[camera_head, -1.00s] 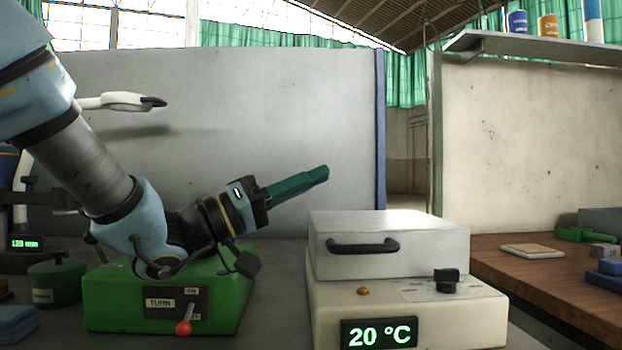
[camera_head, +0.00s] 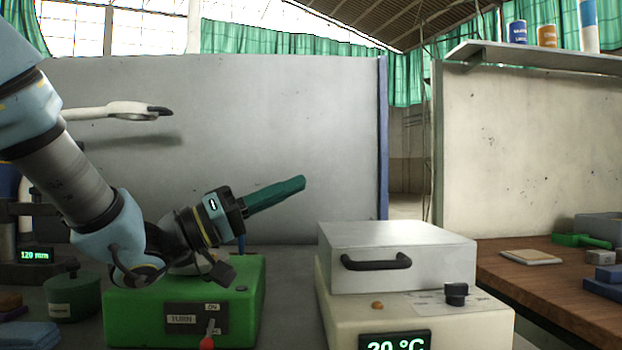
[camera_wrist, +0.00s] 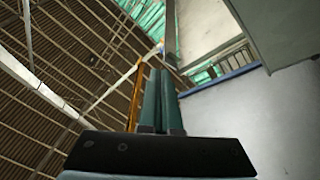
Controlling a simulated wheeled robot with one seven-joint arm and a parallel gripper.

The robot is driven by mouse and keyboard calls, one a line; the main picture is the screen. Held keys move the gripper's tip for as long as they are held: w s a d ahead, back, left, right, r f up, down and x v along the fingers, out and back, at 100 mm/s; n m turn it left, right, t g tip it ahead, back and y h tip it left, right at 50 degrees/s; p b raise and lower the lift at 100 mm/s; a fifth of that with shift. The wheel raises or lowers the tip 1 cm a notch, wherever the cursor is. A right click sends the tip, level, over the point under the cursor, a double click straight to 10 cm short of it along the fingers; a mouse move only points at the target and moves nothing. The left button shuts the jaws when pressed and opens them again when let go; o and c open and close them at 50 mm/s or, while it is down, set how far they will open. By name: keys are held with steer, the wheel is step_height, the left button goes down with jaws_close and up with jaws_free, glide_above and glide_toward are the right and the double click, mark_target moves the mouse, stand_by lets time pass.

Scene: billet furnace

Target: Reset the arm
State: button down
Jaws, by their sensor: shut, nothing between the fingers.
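My gripper (camera_head: 303,184) has long dark green fingers, closed together with nothing between them. In the head view it is raised above the green box and points to the right and slightly up. In the wrist view the two fingers (camera_wrist: 161,98) lie side by side and point towards the roof and the top of the wall. My arm reaches in from the upper left and bends at a light-blue joint in front of the green box.
A green box (camera_head: 130,318) with a red-tipped lever (camera_head: 207,342) is below my arm. Right of it stands a furnace (camera_head: 340,305) with a closed grey lid (camera_head: 400,240) and a black handle. A dark green pot (camera_head: 73,296) is at left. A wooden table (camera_head: 540,285) is at right.

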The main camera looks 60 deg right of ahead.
steer(key=shift+w+a+f, duration=0.5)
steer(key=shift+w+a, duration=0.05)
steer(key=shift+w, duration=0.2)
steer(key=shift+w+a+f, duration=0.5)
steer(key=shift+w+a, duration=0.05)
steer(key=shift+w, duration=0.15)
